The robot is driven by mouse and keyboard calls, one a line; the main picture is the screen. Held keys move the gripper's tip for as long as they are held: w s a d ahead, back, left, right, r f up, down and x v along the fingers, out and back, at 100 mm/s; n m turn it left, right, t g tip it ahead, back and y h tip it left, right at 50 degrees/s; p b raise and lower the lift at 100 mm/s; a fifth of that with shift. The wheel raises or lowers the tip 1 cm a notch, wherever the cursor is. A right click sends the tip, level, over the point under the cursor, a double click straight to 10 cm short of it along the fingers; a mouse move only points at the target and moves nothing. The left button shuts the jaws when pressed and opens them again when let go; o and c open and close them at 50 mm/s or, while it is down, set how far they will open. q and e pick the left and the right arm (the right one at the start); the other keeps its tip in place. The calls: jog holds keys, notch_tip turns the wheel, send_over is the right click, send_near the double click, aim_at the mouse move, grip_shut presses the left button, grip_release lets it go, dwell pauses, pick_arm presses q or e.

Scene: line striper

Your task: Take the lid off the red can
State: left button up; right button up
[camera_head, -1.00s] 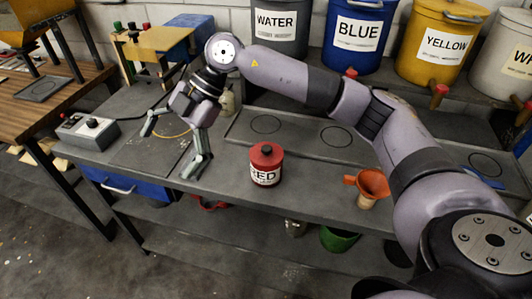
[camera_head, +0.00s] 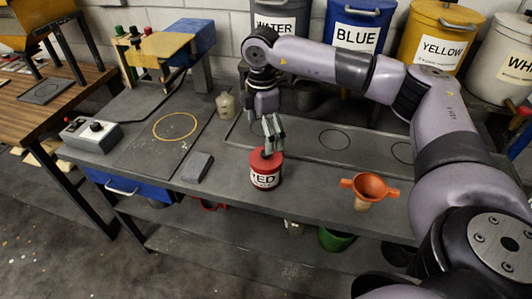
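The red can (camera_head: 265,180) stands upright on the grey workbench, its white label partly reading "RED". Its red lid (camera_head: 258,160) is on top. My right gripper (camera_head: 269,148) points down from above, with its fingertips at the lid's small dark knob. The fingers overlap in this view and cover much of the knob, so I cannot tell whether they are open around it or shut on it. My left gripper is not in view.
An orange funnel (camera_head: 367,188) stands right of the can, and a dark grey block (camera_head: 197,167) lies to its left. A small bottle (camera_head: 225,105) and a control box (camera_head: 91,134) are also on the bench. Labelled buckets, including blue (camera_head: 355,32) and yellow (camera_head: 436,44), stand behind.

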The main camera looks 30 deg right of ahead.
aim_at(266, 156)
jog(key=shift+f, duration=0.8)
jog(key=f+p, duration=0.2)
jog(key=f, duration=0.1)
jog(key=f+p, duration=0.1)
jog(key=shift+s+d+f, duration=0.3)
jog(key=shift+f, duration=0.45)
jog(key=shift+c, duration=0.2)
jog(key=c, duration=0.8)
jog(key=shift+s+a+r, duration=0.1)
jog(key=shift+s, duration=0.15)
jog(key=c, duration=1.1)
jog(key=shift+c, duration=0.9)
